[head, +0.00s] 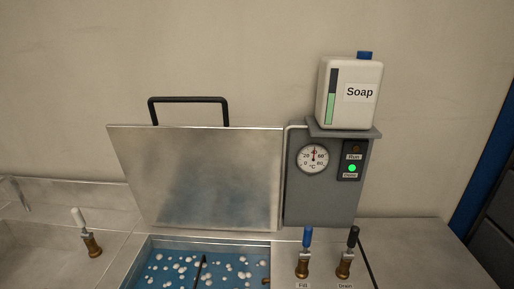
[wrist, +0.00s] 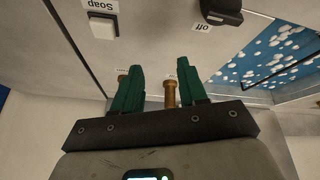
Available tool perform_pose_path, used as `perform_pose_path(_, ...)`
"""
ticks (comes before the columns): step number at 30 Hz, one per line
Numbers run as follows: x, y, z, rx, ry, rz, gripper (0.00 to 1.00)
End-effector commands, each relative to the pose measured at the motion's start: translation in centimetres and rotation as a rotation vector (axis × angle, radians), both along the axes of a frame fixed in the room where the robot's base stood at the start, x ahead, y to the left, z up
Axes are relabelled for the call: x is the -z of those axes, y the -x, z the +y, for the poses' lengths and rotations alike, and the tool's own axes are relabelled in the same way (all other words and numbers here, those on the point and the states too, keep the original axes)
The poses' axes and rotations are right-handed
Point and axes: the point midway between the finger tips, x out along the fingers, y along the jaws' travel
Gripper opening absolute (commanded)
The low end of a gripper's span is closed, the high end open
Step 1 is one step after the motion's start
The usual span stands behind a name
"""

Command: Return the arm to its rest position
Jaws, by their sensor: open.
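My gripper (wrist: 162,76) shows in the wrist view with its two green fingers apart. Nothing is held between them. A brass valve fitting (wrist: 170,93) shows in the gap between the fingers, and I cannot tell how far beyond them it lies. The arm and gripper do not show in the head view.
A sink of bubbly blue water (head: 215,268) has its metal lid (head: 200,175) raised. Fill (head: 304,262) and drain (head: 345,262) valves stand at its right, below a grey gauge panel (head: 300,195) with a soap container (head: 350,95). The wrist view shows a soap button (wrist: 103,25) and black knob (wrist: 222,12).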

Motion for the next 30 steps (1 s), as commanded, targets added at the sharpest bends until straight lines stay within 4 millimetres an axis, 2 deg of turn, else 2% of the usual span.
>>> perform_pose_path(1,0.6,2.5,-1.4,0.047,-0.019,0.011,0.42)
perform_pose_path(3,0.9,5.2,-2.7,0.105,-0.042,0.022,0.42)
perform_pose_path(12,0.6,14.8,-6.6,0.302,-0.115,0.051,0.42)
perform_pose_path(13,2.9,15.4,-6.6,0.304,-0.109,0.09,0.42)
perform_pose_path(18,8.3,19.8,-7.2,0.337,-0.084,0.247,0.42)
perform_pose_path(21,10.5,22.2,-7.5,0.354,-0.072,0.323,0.42)
perform_pose_path(24,11.8,23.8,-7.6,0.366,-0.064,0.376,0.42)
perform_pose_path(30,12.1,24.6,-7.7,0.372,-0.06,0.401,0.42)
